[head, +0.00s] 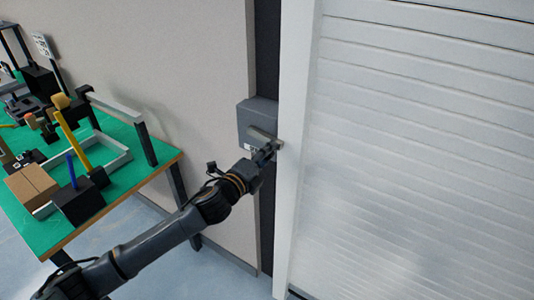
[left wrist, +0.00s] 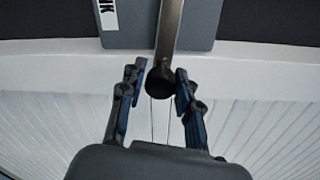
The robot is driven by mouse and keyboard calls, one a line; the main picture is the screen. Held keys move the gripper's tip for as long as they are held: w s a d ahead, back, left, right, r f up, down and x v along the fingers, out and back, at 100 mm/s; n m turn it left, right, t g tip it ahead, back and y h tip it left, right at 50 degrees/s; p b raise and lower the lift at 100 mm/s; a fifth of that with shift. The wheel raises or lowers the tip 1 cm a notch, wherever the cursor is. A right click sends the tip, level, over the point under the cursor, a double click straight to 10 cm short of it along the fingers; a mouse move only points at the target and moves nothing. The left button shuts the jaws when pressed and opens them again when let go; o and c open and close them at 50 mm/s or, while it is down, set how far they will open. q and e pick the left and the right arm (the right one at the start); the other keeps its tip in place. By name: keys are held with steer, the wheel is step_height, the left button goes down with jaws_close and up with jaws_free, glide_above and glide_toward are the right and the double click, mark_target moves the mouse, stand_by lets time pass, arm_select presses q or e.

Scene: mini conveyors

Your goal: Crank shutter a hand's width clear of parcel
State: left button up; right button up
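The white slatted shutter (head: 430,130) fills the right of the head view; its bottom edge and any parcel under it are not in view. A grey crank box (head: 255,115) sits on the wall left of the shutter's frame, with a metal crank arm (head: 263,137) on it. The crank arm (left wrist: 169,30) also shows in the left wrist view, ending in a dark round handle (left wrist: 160,78). My left gripper (head: 272,148) is at the handle. My right gripper is not in view.
A green-topped table (head: 150,165) stands at the left against the wall. It bears a brown carton (head: 32,186), a black block with a blue rod (head: 78,200), a yellow lever (head: 72,140) and a white frame (head: 115,155). Blue floor is clear between table and shutter.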

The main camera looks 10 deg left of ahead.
arm_select(q)
steer(key=shift+o, duration=0.9)
steer(key=v, duration=1.2)
steer(key=shift+f, duration=0.1)
